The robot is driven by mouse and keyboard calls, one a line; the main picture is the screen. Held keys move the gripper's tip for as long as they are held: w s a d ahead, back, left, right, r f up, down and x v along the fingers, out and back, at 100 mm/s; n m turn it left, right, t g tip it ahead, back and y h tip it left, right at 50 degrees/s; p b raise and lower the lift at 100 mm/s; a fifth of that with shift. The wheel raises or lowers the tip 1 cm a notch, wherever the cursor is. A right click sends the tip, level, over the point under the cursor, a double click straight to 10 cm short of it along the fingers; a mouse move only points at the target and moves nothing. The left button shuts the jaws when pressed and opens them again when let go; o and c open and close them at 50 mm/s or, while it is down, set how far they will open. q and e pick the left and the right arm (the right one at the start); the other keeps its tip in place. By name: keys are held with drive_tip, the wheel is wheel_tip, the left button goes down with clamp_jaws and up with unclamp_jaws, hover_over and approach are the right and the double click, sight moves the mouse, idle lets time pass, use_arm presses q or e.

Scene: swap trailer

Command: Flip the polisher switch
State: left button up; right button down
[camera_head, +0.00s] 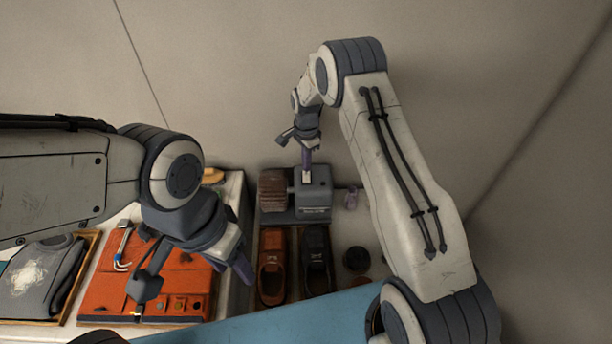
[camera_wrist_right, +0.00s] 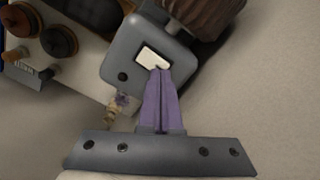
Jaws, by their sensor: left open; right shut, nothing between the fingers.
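The grey polisher (camera_head: 312,195) stands on the bench by the back wall, with a brown brush roll (camera_head: 272,190) on its left side. Its white rocker switch (camera_wrist_right: 152,58) is on the housing top; in the head view it shows just below my right gripper (camera_head: 307,160). My right gripper is shut and empty, and in the right wrist view its purple fingertips (camera_wrist_right: 160,72) overlap the lower edge of the switch. I cannot tell whether they press it. My left gripper (camera_head: 200,276) is open and empty above the orange panel at the left.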

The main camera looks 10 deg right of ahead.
drive_tip(key=shift+f+b, duration=0.7)
drive_tip(key=shift+f, duration=0.3)
idle(0.3)
drive_tip(key=shift+r, duration=0.1)
drive_tip(key=shift+r+p, duration=2.15)
drive_tip(key=shift+r, duration=1.35)
